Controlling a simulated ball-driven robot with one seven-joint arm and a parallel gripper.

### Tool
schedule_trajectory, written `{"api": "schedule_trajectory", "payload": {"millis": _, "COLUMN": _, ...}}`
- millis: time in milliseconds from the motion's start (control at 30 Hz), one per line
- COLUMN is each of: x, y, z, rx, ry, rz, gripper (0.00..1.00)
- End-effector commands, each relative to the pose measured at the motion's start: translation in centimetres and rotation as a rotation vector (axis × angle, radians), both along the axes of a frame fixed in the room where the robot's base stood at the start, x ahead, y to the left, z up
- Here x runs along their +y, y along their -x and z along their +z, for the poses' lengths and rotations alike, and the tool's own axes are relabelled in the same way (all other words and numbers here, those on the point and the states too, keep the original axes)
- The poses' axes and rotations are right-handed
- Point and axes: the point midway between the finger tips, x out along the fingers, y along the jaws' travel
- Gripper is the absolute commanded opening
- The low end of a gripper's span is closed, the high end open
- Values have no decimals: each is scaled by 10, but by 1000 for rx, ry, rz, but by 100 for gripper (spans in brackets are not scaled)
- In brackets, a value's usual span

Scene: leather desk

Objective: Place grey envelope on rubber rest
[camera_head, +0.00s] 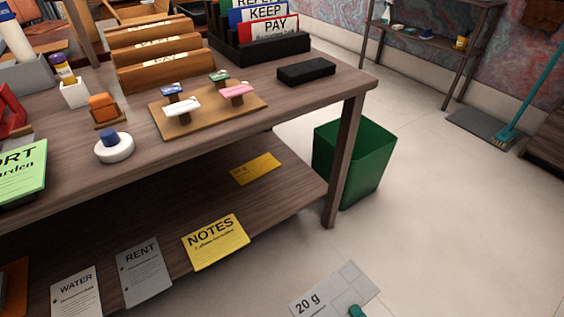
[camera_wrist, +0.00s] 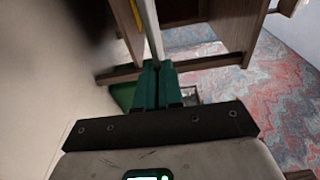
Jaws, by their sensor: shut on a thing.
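The grey envelope (camera_head: 335,288), marked "20 g", is at the bottom of the head view, in front of the desk and over the floor. My gripper (camera_head: 356,312) shows only as a green fingertip at its lower edge. In the wrist view my gripper (camera_wrist: 158,72) has its green fingers shut on the envelope (camera_wrist: 150,30), which shows edge-on as a thin pale strip. The black rubber rest (camera_head: 306,71) lies flat on the desktop near its right end, with nothing on it. The envelope is apart from it, nearer the camera.
The desk (camera_head: 235,125) holds a stamp rack (camera_head: 205,104) left of the rest and a black file holder (camera_head: 262,48) behind. A yellow NOTES paper (camera_head: 216,241) lies on the lower shelf. A green bin (camera_head: 352,160) stands beside the desk's right leg.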

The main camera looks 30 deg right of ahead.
Motion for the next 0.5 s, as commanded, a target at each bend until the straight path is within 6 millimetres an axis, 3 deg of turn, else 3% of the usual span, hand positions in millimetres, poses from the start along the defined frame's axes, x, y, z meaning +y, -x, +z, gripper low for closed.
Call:
{"api": "schedule_trajectory", "payload": {"millis": 267, "x": 7, "y": -21, "z": 35, "rx": 0, "ry": -3, "rz": 13, "gripper": 0}}
{"api": "schedule_trajectory", "payload": {"millis": 500, "x": 19, "y": -52, "z": 88, "rx": 0, "ry": -9, "rz": 31, "gripper": 0}}
